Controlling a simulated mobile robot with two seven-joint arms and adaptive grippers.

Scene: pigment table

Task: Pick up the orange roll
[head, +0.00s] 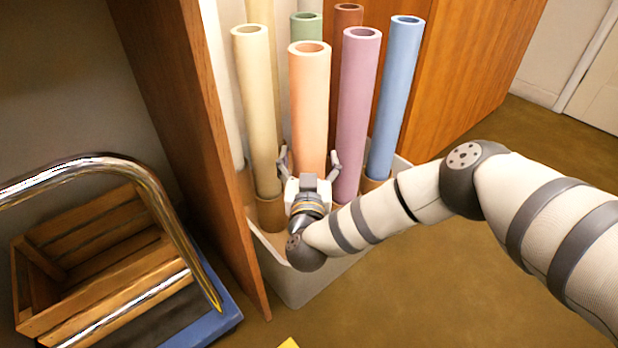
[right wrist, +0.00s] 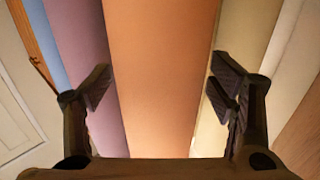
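The orange roll (head: 309,105) stands upright in a white bin (head: 300,285), in the front row between a cream roll (head: 258,110) and a purple roll (head: 356,110). My right gripper (head: 309,160) is in front of its lower part, with its fingers spread to either side. In the right wrist view the orange roll (right wrist: 162,75) fills the middle between the open fingers of the gripper (right wrist: 160,90). The fingers appear clear of the roll on both sides. The roll's lower end is hidden behind the gripper. My left gripper is not in view.
A blue roll (head: 396,90) stands to the right, with green (head: 306,28) and brown (head: 348,14) rolls behind. Wooden panels (head: 190,130) flank the bin. A wooden crate (head: 95,265) sits on a blue-edged cart with a metal handle (head: 165,205) at left. Floor at right is clear.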

